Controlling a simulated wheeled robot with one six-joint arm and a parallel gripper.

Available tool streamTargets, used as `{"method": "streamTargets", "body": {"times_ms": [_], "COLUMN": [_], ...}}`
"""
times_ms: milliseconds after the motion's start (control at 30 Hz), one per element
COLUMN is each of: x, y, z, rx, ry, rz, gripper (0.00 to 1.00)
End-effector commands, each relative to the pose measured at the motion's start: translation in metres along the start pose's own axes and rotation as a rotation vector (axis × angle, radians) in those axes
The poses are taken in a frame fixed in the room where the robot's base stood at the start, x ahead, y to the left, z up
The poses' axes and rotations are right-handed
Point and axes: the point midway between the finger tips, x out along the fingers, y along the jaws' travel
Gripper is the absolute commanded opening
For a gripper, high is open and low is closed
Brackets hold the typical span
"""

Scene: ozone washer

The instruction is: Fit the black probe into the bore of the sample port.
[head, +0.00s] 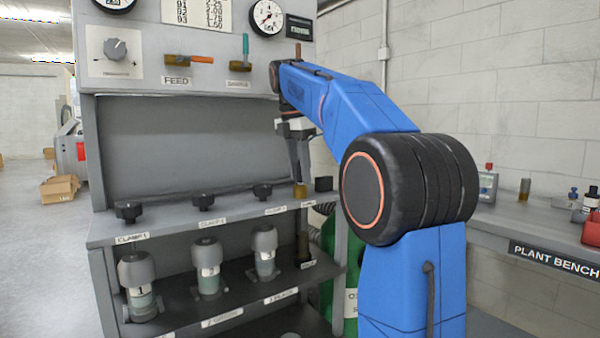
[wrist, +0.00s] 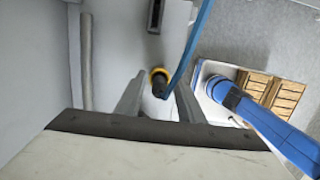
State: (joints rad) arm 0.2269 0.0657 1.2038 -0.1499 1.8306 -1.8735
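In the wrist view a dark, probe-like piece (wrist: 158,90) lies between my gripper's fingers, with a yellow ring (wrist: 160,73) around or just beyond it. I cannot tell how deep it sits in a bore. My gripper (wrist: 161,80) also shows in the head view (head: 300,180), pointing down over the right end of the shelf. Its fingers stand apart, with a gap visible on each side of the dark piece. A brass-coloured fitting (head: 299,191), likely the sample port, is directly below the fingertips. Its bore is not visible in the head view.
A small black block (head: 323,184) stands right of the fitting. Several black clamp knobs (head: 203,201) line the shelf (head: 165,222), with grey-capped bottles (head: 208,265) below. A blue strip (wrist: 190,45) passes close to the yellow ring. The grey panel (head: 170,145) rises behind.

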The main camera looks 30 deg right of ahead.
Motion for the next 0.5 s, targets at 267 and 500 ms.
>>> {"method": "streamTargets", "body": {"times_ms": [267,500], "x": [-0.034,-0.064], "y": [0.001,0.001], "z": [0.000,0.000], "rx": [0.000,-0.001], "ry": [-0.001,-0.002], "rz": [0.003,0.004], "gripper": [0.35,0.35]}}
